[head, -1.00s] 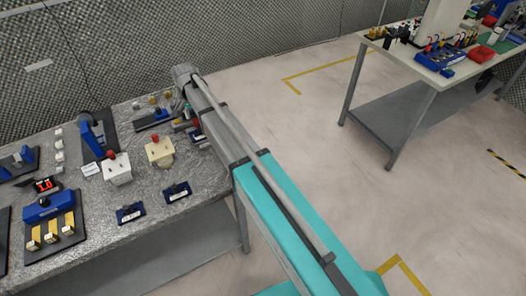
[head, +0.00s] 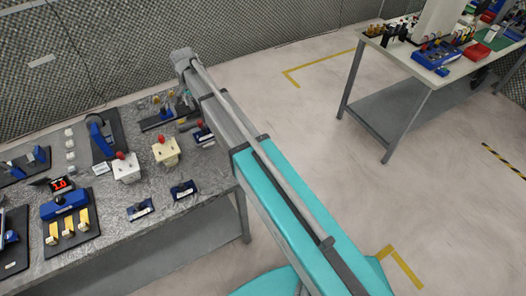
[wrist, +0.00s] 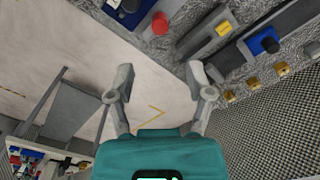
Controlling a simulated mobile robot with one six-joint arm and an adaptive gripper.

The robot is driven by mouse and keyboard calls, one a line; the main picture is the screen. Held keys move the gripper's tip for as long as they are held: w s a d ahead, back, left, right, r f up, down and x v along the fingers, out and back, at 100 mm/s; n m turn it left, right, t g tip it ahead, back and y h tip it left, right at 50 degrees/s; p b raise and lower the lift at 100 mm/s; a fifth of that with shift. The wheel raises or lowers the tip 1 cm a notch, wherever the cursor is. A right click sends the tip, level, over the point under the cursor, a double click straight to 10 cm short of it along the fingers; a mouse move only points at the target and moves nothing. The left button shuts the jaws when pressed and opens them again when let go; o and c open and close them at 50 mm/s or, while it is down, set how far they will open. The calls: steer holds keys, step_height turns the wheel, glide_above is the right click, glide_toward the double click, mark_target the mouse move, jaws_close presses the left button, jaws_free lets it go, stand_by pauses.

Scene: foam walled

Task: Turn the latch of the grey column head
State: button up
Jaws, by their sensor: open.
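A grey block with a red knob (head: 201,127) stands at the right end of the left bench, partly hidden by my arm; it appears to be the grey column head. In the wrist view a grey block with a red knob (wrist: 160,22) shows at the top edge, cut off by the frame. I cannot make out its latch clearly. My gripper (wrist: 160,80) is open and empty, its fingers wide apart over the bench's edge and floor. The red knob is beyond the fingertips, apart from them. In the head view my arm hides the gripper.
A white block (head: 126,170) and a cream block (head: 166,153), both with red knobs, stand beside it. Two small blue holders (head: 182,189) lie in front. A rail with a blue block (wrist: 265,42) and brass pieces (wrist: 283,68) are near the right finger.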

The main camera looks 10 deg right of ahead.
steer(key=s+d+f+n+b, duration=0.2)
steer(key=s+d+f+b, duration=0.3)
steer(key=s+d, duration=0.5)
steer(key=s+d+f+n+b, duration=0.3)
steer(key=s+d+f+b, duration=0.3)
steer(key=s+d, duration=0.5)
steer(key=shift+s+f+b, duration=0.15)
steer(key=shift+s+b, duration=0.3)
steer(key=shift+s, duration=0.2)
stand_by(0.5)
steer(key=shift+n, duration=0.4)
steer(key=s+d, duration=0.2)
steer(key=s, duration=0.1)
steer(key=shift+s+d, duration=0.1)
steer(key=shift+s, duration=0.2)
